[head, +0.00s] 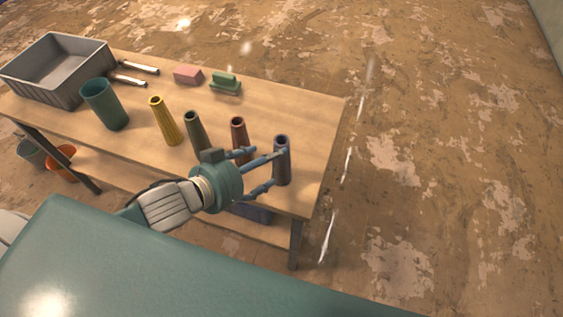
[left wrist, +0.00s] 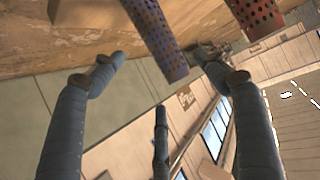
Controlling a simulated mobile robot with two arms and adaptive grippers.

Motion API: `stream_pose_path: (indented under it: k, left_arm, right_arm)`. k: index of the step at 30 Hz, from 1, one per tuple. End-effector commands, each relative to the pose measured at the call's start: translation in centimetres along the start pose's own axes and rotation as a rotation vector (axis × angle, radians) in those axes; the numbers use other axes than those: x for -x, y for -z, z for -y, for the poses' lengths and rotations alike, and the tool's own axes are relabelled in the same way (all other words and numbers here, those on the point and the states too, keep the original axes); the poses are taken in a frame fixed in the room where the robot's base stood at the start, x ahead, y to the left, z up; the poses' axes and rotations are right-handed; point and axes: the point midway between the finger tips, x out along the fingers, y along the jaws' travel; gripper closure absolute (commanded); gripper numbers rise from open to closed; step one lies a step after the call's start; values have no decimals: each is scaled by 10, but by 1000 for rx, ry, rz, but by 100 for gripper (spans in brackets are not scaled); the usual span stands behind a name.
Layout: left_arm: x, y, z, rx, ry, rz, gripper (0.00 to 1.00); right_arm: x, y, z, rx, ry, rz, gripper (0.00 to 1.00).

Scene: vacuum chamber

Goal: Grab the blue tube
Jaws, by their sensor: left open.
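The blue tube (head: 283,165) is a dark blue-purple tapered tube standing upright near the right end of the wooden table. In the left wrist view the perforated blue tube (left wrist: 157,38) reaches in from the top between the outer fingers. My left gripper (head: 268,168) has its blue-grey fingers spread at the tube, with one fingertip overlapping it in the head view. In the left wrist view the fingers of my left gripper (left wrist: 160,72) are wide apart, with visible gaps to the tube. Whether any finger touches it is unclear. My right gripper is not in view.
A red tube (head: 238,131) stands just left of the blue one, and its end shows in the left wrist view (left wrist: 258,16). A green tube (head: 196,131), yellow tube (head: 162,121) and teal cup (head: 105,105) follow. A grey bin (head: 88,80) stands far left.

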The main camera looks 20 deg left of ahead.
Motion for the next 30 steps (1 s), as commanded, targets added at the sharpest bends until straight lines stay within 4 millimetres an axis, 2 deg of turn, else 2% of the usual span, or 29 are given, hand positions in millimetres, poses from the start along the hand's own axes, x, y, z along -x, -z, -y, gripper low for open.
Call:
stream_pose_path:
  k: [3,11,16,19,23,29,30]
  left_arm:
    - [-18,2,1,1,2,-2,27]
    - [-40,2,2,-1,3,1,27]
    - [-65,4,4,-1,3,0,27]
    - [-78,2,4,0,2,0,27]
    - [-86,1,4,-2,2,1,27]
    - [-86,0,4,-2,2,2,27]
    - [-86,0,4,-2,2,2,35]
  right_arm:
    - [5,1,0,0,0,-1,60]
    - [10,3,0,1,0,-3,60]
    - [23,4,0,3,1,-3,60]
    - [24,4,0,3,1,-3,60]
    - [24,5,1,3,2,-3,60]
    - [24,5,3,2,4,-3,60]
    - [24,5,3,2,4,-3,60]
